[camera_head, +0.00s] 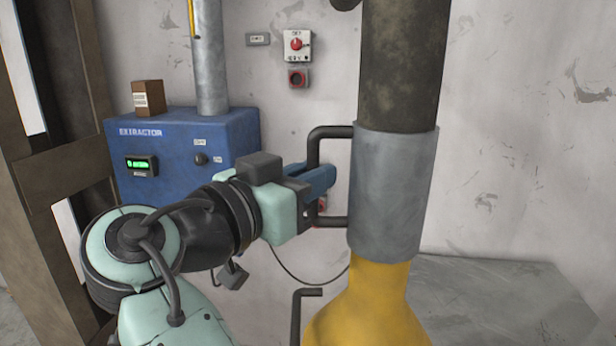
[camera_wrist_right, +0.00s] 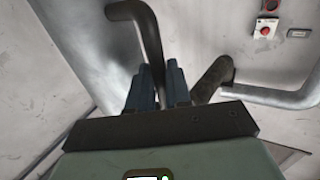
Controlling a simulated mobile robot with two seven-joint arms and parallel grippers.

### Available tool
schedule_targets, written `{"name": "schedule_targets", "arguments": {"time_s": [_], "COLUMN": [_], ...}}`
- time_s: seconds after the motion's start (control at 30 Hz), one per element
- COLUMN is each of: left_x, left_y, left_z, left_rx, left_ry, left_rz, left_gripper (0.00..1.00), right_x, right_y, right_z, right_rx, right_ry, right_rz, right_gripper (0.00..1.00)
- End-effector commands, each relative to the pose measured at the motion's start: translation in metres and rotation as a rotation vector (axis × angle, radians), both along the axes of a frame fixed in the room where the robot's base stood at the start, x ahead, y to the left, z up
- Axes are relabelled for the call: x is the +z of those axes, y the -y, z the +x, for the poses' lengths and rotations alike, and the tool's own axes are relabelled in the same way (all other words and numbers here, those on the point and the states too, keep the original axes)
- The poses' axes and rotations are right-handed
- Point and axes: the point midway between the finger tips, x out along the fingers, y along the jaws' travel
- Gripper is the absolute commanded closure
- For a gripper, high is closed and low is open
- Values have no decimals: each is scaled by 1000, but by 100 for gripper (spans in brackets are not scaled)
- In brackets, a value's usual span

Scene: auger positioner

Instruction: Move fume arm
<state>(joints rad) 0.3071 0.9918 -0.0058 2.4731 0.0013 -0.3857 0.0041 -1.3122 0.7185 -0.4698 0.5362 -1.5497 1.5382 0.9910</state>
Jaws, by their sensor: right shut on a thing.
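The fume arm hangs at the right of centre in the head view. It has a dark, stained upper tube (camera_head: 400,60), a grey collar (camera_head: 392,190) and a yellow hood (camera_head: 370,305) below. A dark bar handle (camera_head: 330,132) stands out from the collar's left side. My right gripper (camera_head: 322,182) is shut on the upright part of this handle. Its blue fingers hide the handle's middle. In the right wrist view the handle (camera_wrist_right: 145,30) runs down between the fingers (camera_wrist_right: 158,85), beside the grey collar (camera_wrist_right: 88,40). My left gripper is not in view.
A blue extractor box (camera_head: 185,150) with a green-lit display stands behind my right arm, a small brown box (camera_head: 148,98) on top and a grey pipe (camera_head: 209,55) rising from it. A red switch (camera_head: 297,44) is on the wall. A grey surface (camera_head: 490,300) lies behind the hood.

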Motion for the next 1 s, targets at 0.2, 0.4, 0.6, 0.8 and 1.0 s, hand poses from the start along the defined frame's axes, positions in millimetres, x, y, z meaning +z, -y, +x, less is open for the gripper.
{"name": "schedule_targets", "arguments": {"time_s": [0.2,0.4,0.6,0.8,1.0], "left_x": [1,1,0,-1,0], "left_y": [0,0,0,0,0], "left_z": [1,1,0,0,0], "left_rx": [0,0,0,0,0], "left_ry": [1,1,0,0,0], "left_rz": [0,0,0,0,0], "left_gripper": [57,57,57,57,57], "right_x": [5,4,3,2,2], "right_y": [3,3,1,-9,-34], "right_z": [2,2,1,-10,-43], "right_rx": [1,1,3,6,7], "right_ry": [11,10,7,6,9], "right_rz": [-6,-4,-3,-3,-3], "right_gripper": [100,62,62,62,62]}}
